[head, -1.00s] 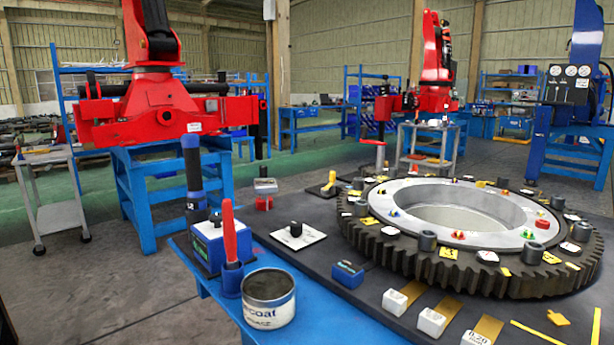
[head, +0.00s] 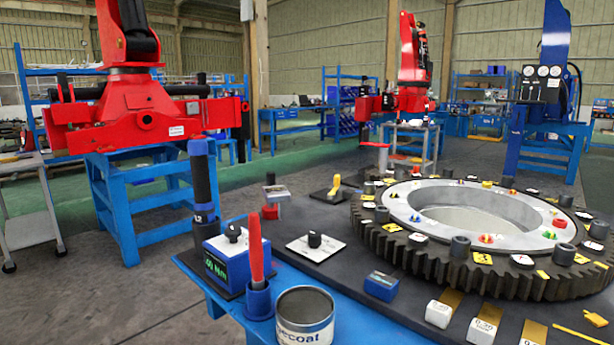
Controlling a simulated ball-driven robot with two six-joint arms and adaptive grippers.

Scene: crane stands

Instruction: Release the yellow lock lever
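A small yellow lever (head: 335,184) stands tilted on a dark base plate on the dark bench top, left of the big toothed ring (head: 452,232). It looks like the lock lever. Nothing touches it. Neither of my grippers shows in the head view.
A blue block (head: 381,285) lies in front of the ring.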

